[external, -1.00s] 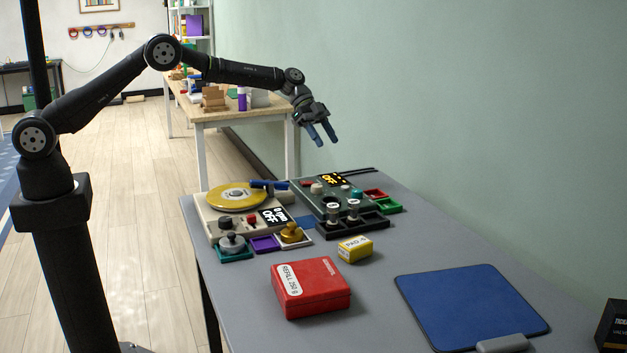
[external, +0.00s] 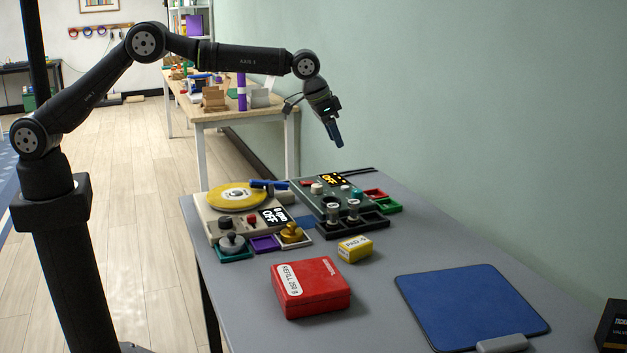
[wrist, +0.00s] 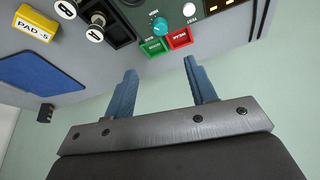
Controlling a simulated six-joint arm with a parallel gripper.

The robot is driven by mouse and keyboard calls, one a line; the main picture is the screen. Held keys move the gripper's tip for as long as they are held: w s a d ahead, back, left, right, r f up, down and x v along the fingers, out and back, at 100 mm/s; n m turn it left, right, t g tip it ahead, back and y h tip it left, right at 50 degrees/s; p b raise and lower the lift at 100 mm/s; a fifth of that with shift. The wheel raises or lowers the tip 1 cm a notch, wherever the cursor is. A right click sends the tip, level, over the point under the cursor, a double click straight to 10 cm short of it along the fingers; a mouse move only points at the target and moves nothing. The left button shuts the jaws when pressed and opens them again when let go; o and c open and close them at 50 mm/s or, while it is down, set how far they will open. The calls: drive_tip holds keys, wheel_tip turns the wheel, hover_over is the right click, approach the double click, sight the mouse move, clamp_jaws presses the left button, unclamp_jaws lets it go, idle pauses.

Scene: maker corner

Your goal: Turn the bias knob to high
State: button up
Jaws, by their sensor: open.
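A dark green device (external: 330,199) with a lit OFF display stands at the back of the grey table. The teal knob also shows in the wrist view (wrist: 159,26), near green and red labelled squares. My gripper (external: 335,134) hangs above and behind the device, fingers pointing down, touching nothing. In the wrist view my gripper's blue fingers (wrist: 160,70) are spread and empty.
A turntable device (external: 236,197) with a yellow disc stands left of the green device. Two cylinders stand in a black tray (external: 376,220) in front. A yellow PAD-5 box (external: 355,248), red box (external: 311,288) and blue mat (external: 472,305) lie nearer. The wall is close on the right.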

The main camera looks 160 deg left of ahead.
sight(357, 190)
drive_tip(key=x, duration=1.7)
drive_tip(key=shift+a+f, duration=0.1)
drive_tip(key=c, duration=1)
